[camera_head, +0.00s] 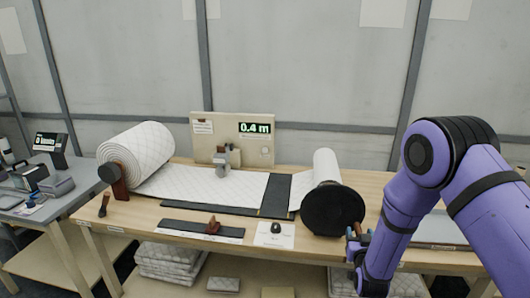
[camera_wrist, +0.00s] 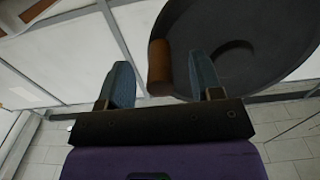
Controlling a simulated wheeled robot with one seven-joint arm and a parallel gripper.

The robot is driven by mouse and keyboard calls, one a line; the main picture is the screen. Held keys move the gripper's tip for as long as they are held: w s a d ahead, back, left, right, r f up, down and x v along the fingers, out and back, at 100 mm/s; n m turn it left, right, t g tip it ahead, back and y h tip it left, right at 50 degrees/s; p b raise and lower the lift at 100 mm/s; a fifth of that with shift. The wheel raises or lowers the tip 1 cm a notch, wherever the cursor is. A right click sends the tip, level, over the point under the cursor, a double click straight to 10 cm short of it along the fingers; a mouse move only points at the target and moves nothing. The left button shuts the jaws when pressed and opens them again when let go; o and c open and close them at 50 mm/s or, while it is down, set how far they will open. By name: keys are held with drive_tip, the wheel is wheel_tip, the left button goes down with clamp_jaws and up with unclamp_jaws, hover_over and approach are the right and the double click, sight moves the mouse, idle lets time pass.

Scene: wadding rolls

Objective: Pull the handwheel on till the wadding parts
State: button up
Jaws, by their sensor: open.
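The black round handwheel (camera_head: 334,209) stands at the right end of the bench, at the near end of a white take-up roll (camera_head: 327,165). White quilted wadding (camera_head: 205,184) runs from a large roll (camera_head: 140,150) at the left, across the bench and over a dark strip (camera_head: 276,195), to the take-up roll. My gripper (camera_head: 354,243) is at the wheel's lower right edge. In the wrist view my gripper (camera_wrist: 160,85) is open, with the wheel's brown handle (camera_wrist: 160,67) between its blue fingers. The wheel's dark dish (camera_wrist: 250,45) fills the upper right. I cannot tell whether the fingers touch the handle.
A board with a display reading 0.4 m (camera_head: 255,128) stands behind the wadding. A dark bar with a brown knob (camera_head: 212,227) and a black mouse-like object (camera_head: 276,228) lie along the front. A grey table (camera_head: 45,205) with devices stands at the left.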

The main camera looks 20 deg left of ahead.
drive_tip(key=shift+s, duration=0.1)
drive_tip(key=v, duration=0.9)
drive_tip(key=shift+s+d, duration=0.15)
drive_tip(key=shift+s, duration=0.25)
idle(0.4)
